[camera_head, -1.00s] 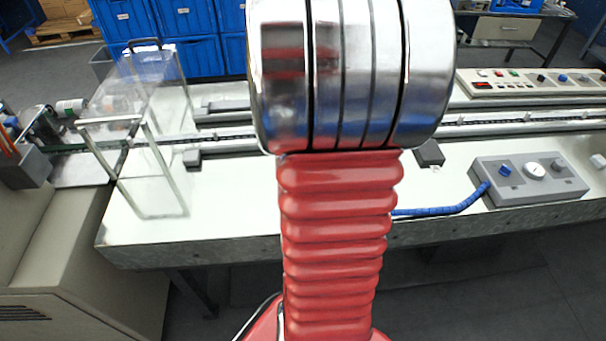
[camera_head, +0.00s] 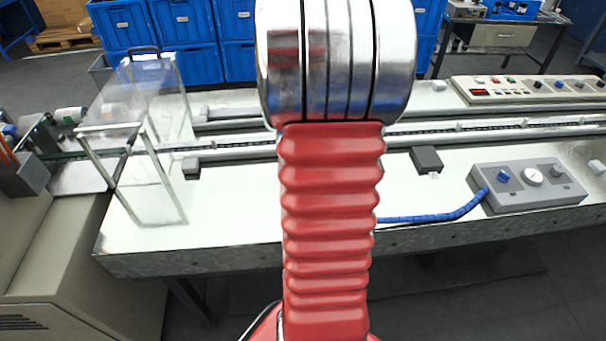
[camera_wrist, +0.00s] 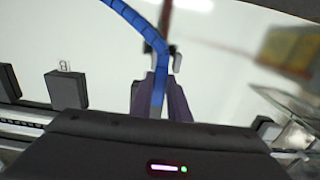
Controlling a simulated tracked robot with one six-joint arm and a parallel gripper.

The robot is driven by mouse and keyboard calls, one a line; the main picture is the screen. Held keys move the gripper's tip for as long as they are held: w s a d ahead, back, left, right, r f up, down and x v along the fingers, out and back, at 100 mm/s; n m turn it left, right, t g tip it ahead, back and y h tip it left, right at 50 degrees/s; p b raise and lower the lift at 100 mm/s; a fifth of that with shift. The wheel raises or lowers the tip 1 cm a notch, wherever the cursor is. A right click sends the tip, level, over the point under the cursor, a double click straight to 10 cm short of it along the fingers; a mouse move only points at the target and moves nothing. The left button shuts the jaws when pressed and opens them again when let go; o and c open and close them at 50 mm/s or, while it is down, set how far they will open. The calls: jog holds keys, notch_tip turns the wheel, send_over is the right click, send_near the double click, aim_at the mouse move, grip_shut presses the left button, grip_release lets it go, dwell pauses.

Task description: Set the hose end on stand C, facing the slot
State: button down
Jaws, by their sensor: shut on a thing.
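In the wrist view my gripper (camera_wrist: 160,78) is shut on the blue segmented hose (camera_wrist: 133,15), which comes in from the top and bends down between the dark fingers. Similar dark blocks show in the head view at the right (camera_head: 427,158) and the left (camera_head: 191,168). My arm hides my gripper in the head view.
A clear guard with metal handles (camera_head: 160,155) stands on the left of the white table (camera_head: 235,215). Long rails (camera_head: 235,148) cross behind. A blurred yellowish thing (camera_wrist: 290,48) is at the wrist view's upper right.

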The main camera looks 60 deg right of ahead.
jog(key=shift+w+d, duration=0.75)
jog(key=shift+d, duration=0.55)
jog(key=shift+w+d, duration=0.7)
jog(key=shift+d, duration=0.55)
jog(key=shift+w+d, duration=0.75)
jog(key=shift+d, duration=0.55)
jog(key=shift+f, duration=2.15)
jog(key=shift+f, duration=0.35)
jog(key=c, duration=1.6)
grip_release()
notch_tip(320, 180, up, 14)
jog(key=shift+f, duration=0.1)
